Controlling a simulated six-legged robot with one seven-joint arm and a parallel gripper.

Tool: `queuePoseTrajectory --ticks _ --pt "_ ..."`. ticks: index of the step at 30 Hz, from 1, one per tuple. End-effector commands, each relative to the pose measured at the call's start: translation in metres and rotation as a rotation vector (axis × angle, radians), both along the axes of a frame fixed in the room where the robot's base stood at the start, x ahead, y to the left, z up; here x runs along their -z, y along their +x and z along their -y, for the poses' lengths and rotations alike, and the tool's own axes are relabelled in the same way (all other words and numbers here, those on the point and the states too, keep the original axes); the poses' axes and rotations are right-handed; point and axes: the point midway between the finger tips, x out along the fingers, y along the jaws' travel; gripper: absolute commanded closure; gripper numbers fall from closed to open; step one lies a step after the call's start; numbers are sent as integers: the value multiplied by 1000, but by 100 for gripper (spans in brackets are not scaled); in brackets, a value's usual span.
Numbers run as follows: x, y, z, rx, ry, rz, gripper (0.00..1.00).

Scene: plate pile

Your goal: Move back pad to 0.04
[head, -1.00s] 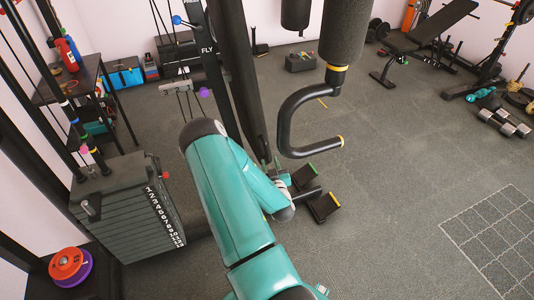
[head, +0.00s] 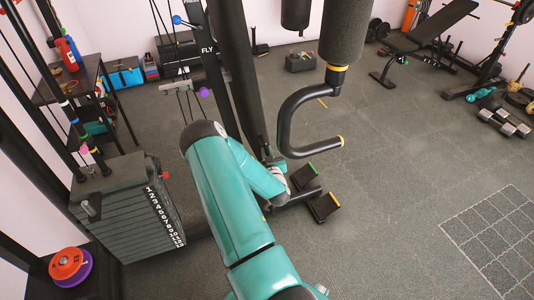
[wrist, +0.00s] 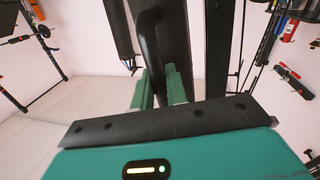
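The back pad seems to be the long black upright pad (head: 240,75) in the middle of the head view; dark uprights also fill the top of the wrist view, but I cannot tell which part there is the pad. My gripper (wrist: 160,78) shows in the wrist view as two teal fingers on either side of a curved black bar. The bar runs down between the fingers and takes up most of the gap. I cannot tell whether the fingers press on it. In the head view my teal arm hides most of the gripper, near the foot of the pad.
A weight stack (head: 125,215) stands left of my arm. A hooked black handle (head: 292,125) hangs below a dark foam roller (head: 346,30) to the right. Black foot pieces (head: 323,207) with coloured edges sit low behind my arm.

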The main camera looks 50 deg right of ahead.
Motion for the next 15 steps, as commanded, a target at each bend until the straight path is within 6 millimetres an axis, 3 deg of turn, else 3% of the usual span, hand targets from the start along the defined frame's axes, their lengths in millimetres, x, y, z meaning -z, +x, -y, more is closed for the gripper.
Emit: queuePoseTrajectory --ticks 5,12,15 --pt "0 -4 6 3 -1 1 100" --pt "-1 -21 35 3 -2 0 100" --pt "-1 -21 35 1 -2 1 100"
